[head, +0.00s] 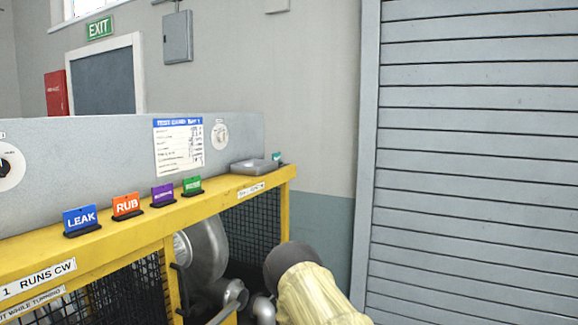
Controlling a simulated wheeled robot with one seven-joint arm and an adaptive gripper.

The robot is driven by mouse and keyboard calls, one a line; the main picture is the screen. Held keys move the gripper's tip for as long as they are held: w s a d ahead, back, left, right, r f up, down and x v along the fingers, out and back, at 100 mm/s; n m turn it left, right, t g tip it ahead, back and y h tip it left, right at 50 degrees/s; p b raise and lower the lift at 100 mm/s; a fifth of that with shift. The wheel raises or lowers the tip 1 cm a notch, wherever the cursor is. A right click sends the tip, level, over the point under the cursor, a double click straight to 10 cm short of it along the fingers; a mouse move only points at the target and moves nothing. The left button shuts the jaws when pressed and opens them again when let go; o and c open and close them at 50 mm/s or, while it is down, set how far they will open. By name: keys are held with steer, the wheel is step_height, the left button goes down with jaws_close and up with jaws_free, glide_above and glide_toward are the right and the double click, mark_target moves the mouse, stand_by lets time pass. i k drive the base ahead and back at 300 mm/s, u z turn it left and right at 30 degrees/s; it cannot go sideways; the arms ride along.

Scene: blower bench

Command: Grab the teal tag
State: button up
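A small teal tag (277,156) stands at the far right end of the yellow bench's top ledge, just behind and right of a shallow grey tray (252,167). Only a small part of the tag shows, and any lettering is too small to read. I cannot tell whether it touches the tray. My gripper is not in view.
On the ledge stand a blue LEAK tag (81,219), an orange RUB tag (127,206), a purple tag (163,194) and a green tag (192,185). A grey panel (90,150) rises behind them. Mesh and a blower (205,248) lie below the yellow frame (235,195).

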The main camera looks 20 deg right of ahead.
mark_target(276, 157)
steer(key=k, duration=0.7)
steer(key=z, duration=1.55)
steer(key=i, duration=1.35)
steer(key=u, duration=1.15)
